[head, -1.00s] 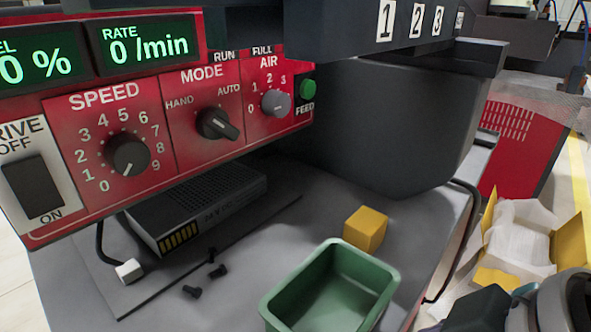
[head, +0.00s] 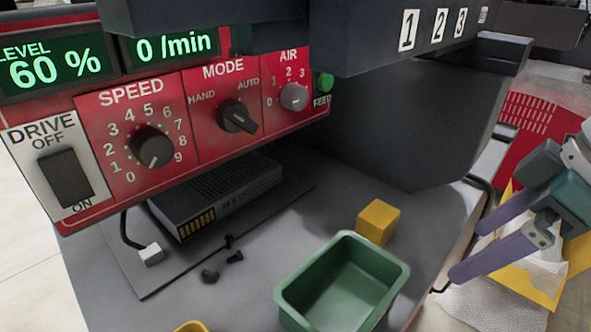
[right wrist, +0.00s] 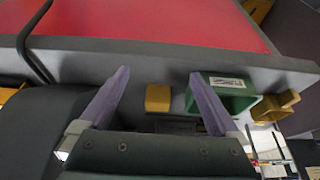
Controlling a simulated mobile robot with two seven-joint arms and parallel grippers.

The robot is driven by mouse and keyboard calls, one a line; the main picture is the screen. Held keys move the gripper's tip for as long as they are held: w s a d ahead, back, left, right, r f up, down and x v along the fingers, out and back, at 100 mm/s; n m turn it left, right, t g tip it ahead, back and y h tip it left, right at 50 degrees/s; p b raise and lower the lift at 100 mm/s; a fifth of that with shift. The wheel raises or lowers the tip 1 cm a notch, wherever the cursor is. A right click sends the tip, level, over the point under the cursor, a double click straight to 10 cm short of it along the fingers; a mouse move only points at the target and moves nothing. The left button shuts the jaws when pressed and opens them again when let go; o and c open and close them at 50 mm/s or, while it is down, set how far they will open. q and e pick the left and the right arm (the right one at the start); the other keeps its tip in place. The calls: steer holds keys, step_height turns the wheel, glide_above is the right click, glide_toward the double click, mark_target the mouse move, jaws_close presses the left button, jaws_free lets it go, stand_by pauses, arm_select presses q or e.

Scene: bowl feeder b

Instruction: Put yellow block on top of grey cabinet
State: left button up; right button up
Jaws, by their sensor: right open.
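The yellow block (head: 378,222) sits on the grey worktop (head: 225,295), just behind the green tray. It also shows in the right wrist view (right wrist: 158,98), between the lines of the two fingers. My right gripper (head: 467,252) is open and empty, its purple fingers to the right of the block and apart from it, near the worktop's right edge. In the right wrist view its fingers (right wrist: 158,73) are spread wide. No item is clearly marked as the grey cabinet; a dark grey housing (head: 410,125) stands behind the block. My left gripper is out of view.
The green tray (head: 398,273) stands in front of the block and looks empty. A yellow carton (head: 550,285) lies at right. Overhead, a dark numbered ledge (head: 375,40) overhangs.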

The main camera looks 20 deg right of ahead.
mark_target(382, 214)
steer(key=w+a, duration=0.1)
steer(key=w, duration=0.2)
steer(key=w+a, duration=0.1)
steer(key=w, duration=0.2)
steer(key=w+a+b, duration=0.1)
steer(key=w+a, duration=0.1)
steer(key=w, duration=0.1)
steer(key=shift+w, duration=0.25)
steer(key=b+x, duration=0.2)
steer(key=x, duration=0.3)
steer(key=shift+a, duration=0.1)
steer(key=c, duration=1.1)
jaws_close()
steer(key=shift+r, duration=0.1)
